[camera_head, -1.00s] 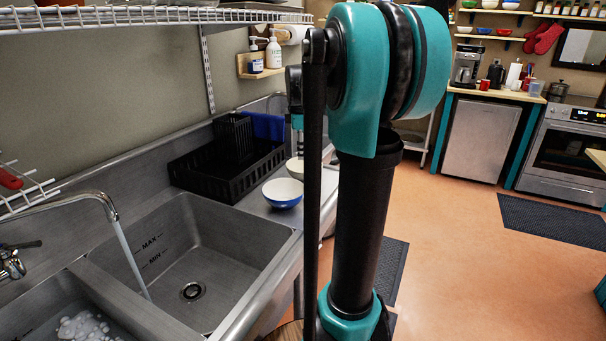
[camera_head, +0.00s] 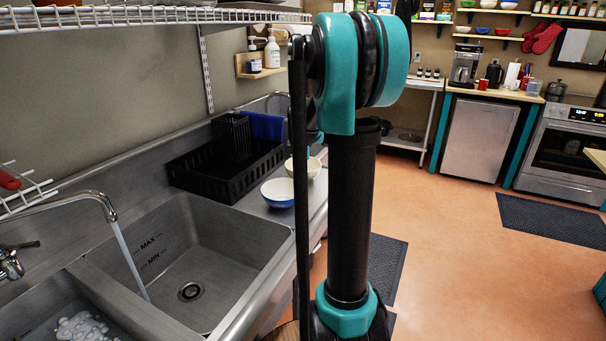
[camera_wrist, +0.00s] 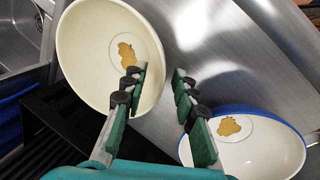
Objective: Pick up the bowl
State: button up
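A cream bowl (camera_head: 312,168) and a white bowl with a blue outside (camera_head: 277,194) stand side by side on the metal counter. Both have a brown patch inside in the wrist view, where the cream bowl (camera_wrist: 84,62) is upper left and the blue one (camera_wrist: 265,150) lower right. My gripper (camera_wrist: 160,78) is open and empty. I cannot tell how high the tips are. In the head view my arm mostly hides the gripper.
A black dish rack (camera_head: 225,165) stands on the counter just behind and left of the bowls. The sink (camera_head: 190,250) with running water is at the left. A wire shelf (camera_head: 150,16) hangs above. The counter's front edge is close to the bowls.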

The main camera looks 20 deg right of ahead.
grip_shut()
dwell(0.5)
